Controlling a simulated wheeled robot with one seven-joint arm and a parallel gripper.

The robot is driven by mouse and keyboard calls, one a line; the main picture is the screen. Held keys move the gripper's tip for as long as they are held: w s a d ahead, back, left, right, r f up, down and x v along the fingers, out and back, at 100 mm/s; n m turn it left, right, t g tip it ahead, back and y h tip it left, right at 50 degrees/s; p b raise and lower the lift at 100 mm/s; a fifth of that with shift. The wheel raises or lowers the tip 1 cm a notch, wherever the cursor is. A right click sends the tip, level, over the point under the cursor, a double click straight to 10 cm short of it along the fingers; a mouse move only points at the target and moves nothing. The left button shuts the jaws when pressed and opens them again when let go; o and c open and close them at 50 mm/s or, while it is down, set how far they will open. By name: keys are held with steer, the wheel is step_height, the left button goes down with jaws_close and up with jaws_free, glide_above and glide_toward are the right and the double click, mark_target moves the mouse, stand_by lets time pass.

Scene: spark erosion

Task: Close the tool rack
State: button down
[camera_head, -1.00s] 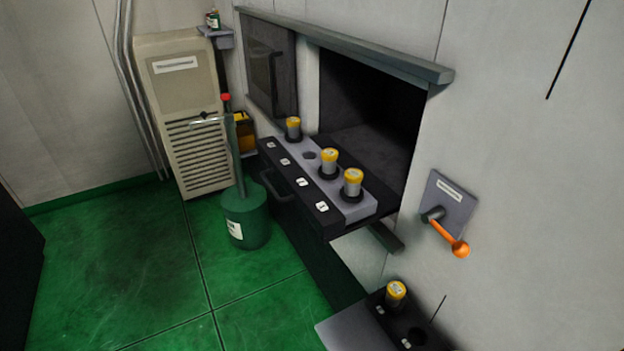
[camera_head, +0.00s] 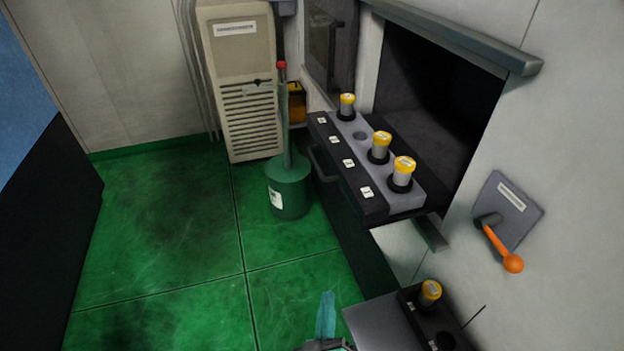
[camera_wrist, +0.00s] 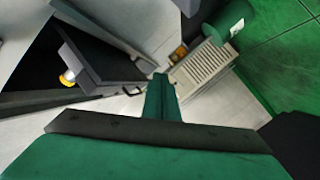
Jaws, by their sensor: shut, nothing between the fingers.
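The tool rack (camera_head: 352,177) is a pulled-out drawer in the wall opening, with a dark labelled front, a handle (camera_head: 321,168) and a grey top. Three yellow-capped tools stand upright in it, and one hole is empty. In the wrist view the rack (camera_wrist: 98,52) shows at the left, at a steep angle, with one yellow cap (camera_wrist: 68,78). My gripper (camera_head: 327,314) enters at the bottom of the head view, in front of the rack and apart from it. Its fingers (camera_wrist: 161,86) are shut and empty in the wrist view.
A green canister (camera_head: 288,190) stands on the floor by the rack's left end. A beige cabinet (camera_head: 240,80) is behind it. An orange-knobbed lever (camera_head: 500,248) is on the wall at right. A lower shelf (camera_head: 390,325) holds another yellow-capped tool. Green floor is clear at left.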

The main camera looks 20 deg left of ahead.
steer(key=w+a+r+n+y, duration=0.2)
steer(key=w+a+r+n, duration=0.35)
steer(key=r, duration=0.25)
steer(key=w+a+r+n+y, duration=0.1)
steer(key=w+a+r+n, duration=0.3)
steer(key=w+a+r, duration=0.4)
steer(key=w+d, duration=0.2)
steer(key=w, duration=0.8)
steer(key=shift+w+d+f, duration=0.15)
steer(key=shift+w+f, duration=0.05)
steer(key=shift+w, duration=0.1)
steer(key=shift+d, duration=0.1)
